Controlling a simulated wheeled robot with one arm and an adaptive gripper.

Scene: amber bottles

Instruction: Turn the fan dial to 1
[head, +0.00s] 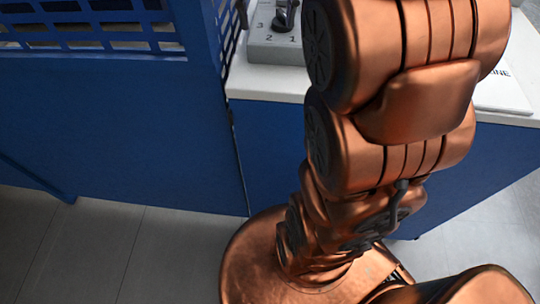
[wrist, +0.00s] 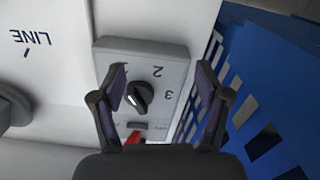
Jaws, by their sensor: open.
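The fan control box (wrist: 168,57) is a grey block with printed numbers 2 and 3 readable in the wrist view; the same box (head: 272,54) shows 1, 2 and 3 in the head view. The black fan dial (wrist: 141,96) has a raised grip with a pale mark at its lower left in the wrist view. I cannot tell which number it points to. The dial (head: 283,18) also shows at the head view's top edge. My gripper (wrist: 162,78) is open, its fingers on either side of the dial, apart from it. The left finger covers part of the box face.
A red piece (wrist: 133,138) sits on the box below the dial. A blue slotted panel (wrist: 258,90) rises close at the right. A white sheet marked LINE (wrist: 40,45) lies at the left. The white counter (head: 262,83) tops blue cabinets.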

